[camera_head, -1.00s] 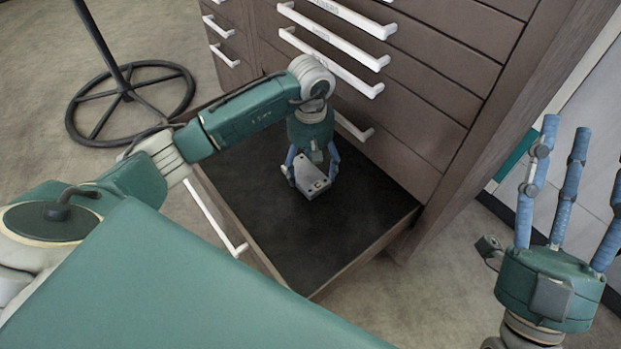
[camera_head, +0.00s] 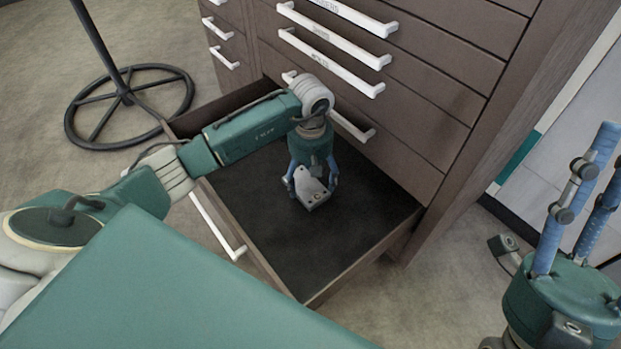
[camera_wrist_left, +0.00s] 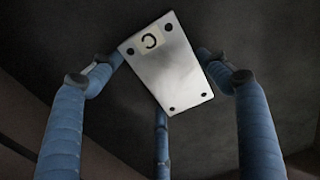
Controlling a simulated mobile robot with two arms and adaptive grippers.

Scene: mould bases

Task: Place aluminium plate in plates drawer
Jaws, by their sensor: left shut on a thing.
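The aluminium plate (camera_head: 312,193) is a small grey metal block with holes, held between the blue fingers of my left gripper (camera_head: 313,184). In the left wrist view the plate (camera_wrist_left: 166,62) shows a light face with a hole near each corner and a dark mark on a label, and the fingers (camera_wrist_left: 160,85) close around it. The open drawer (camera_head: 345,279) has a dark, otherwise empty floor. The plate is inside the drawer's outline; I cannot tell whether it touches the floor. My right gripper (camera_head: 592,190) is at the right edge, fingers up, partly cut off.
The brown cabinet (camera_head: 440,110) with white-handled drawers stands behind the open drawer. A round black stand base (camera_head: 128,105) with a pole is on the floor at the left. The front part of the drawer floor is clear.

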